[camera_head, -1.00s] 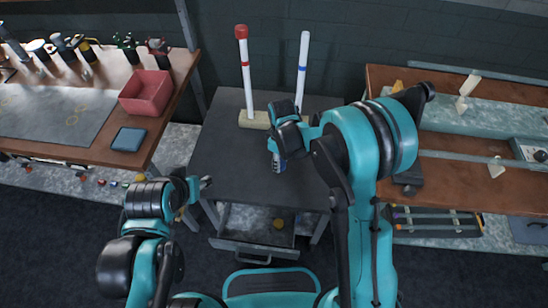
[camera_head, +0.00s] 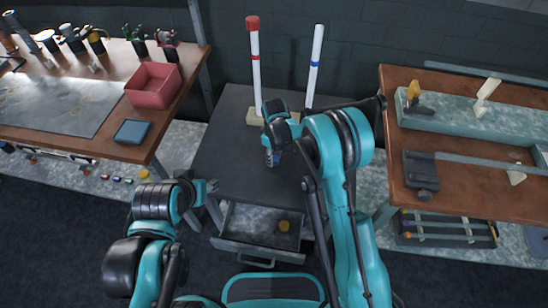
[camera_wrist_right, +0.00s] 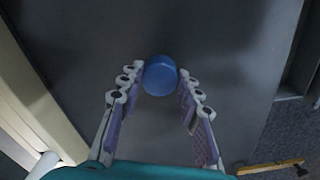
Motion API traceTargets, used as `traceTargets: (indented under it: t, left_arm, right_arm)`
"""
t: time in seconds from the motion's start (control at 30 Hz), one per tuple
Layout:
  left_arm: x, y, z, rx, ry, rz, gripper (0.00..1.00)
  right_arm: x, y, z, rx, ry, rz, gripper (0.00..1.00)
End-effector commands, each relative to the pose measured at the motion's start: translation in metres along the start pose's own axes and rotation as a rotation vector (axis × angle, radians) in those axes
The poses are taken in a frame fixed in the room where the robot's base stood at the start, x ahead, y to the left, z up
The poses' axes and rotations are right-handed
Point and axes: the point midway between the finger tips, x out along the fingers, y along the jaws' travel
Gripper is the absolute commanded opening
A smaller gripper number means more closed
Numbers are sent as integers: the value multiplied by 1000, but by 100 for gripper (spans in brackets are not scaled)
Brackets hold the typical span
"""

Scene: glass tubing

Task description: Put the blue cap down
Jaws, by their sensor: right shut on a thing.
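The blue cap (camera_wrist_right: 160,75) is between the two fingers of my right gripper (camera_wrist_right: 159,80) in the right wrist view. The fingers are shut on its sides. In the head view my right gripper (camera_head: 271,158) is over the dark table (camera_head: 225,165), in front of the tubes, and the cap is hard to make out there. I cannot tell whether the cap touches the table. A white tube with a red cap (camera_head: 256,68) and a white tube with a blue band (camera_head: 316,62) and no blue cap stand upright. My left gripper (camera_head: 208,187) is at the table's left front, too small to read.
The tubes' pale wooden base (camera_head: 254,117) is behind my right gripper, partly hidden by the arm. A bench with a red bin (camera_head: 153,84) and blue box (camera_head: 132,132) is at left. A brown bench (camera_head: 455,180) is at right. The table's left part is clear.

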Motion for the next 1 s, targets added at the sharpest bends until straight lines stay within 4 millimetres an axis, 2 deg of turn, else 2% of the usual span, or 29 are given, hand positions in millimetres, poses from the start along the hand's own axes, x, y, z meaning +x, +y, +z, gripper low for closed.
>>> traceTargets:
  t: [0.2,0.23,0.3,0.67,0.77,1.0]
  left_arm:
    - [2,0,2,0,0,0,44]
    - [3,0,2,0,0,0,44]
    - [2,0,1,0,0,0,44]
    - [-1,0,-1,0,0,0,44]
    - [-5,0,-4,0,0,0,44]
    - [-23,0,-17,0,0,0,44]
  right_arm:
    - [3,0,0,0,0,0,19]
    - [3,0,0,0,0,0,36]
    - [2,0,0,0,0,0,55]
    - [-1,0,0,0,0,0,55]
    - [-13,0,0,0,0,0,55]
    - [-67,0,0,0,0,0,55]
